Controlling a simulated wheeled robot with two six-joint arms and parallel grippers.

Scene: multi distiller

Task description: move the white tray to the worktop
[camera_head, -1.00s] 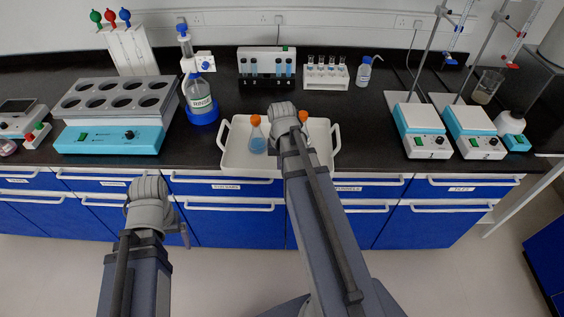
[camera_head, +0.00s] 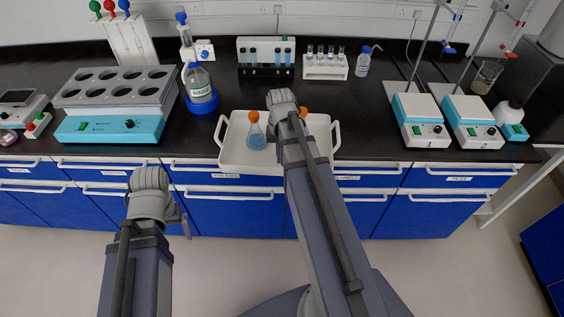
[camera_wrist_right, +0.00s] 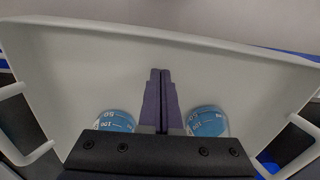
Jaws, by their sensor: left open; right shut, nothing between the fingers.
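The white tray (camera_head: 230,165) has a handle at each side and lies at the front of the black worktop (camera_head: 370,130), its near side showing past the front edge. Two flasks with orange stoppers and blue liquid stand in it: one left flask (camera_head: 256,136) and one right flask (camera_head: 304,114), partly behind my right arm. My right gripper (camera_wrist_right: 160,75) is shut and empty, over the tray floor between the flasks in the wrist view. The arm hides it in the head view. My left gripper (camera_head: 185,220) is open and empty, in front of the drawers, left of the tray.
A block heater (camera_head: 110,128) is at left, stirrers (camera_head: 417,131) with stands at right. Bare worktop lies between tray and stirrers.

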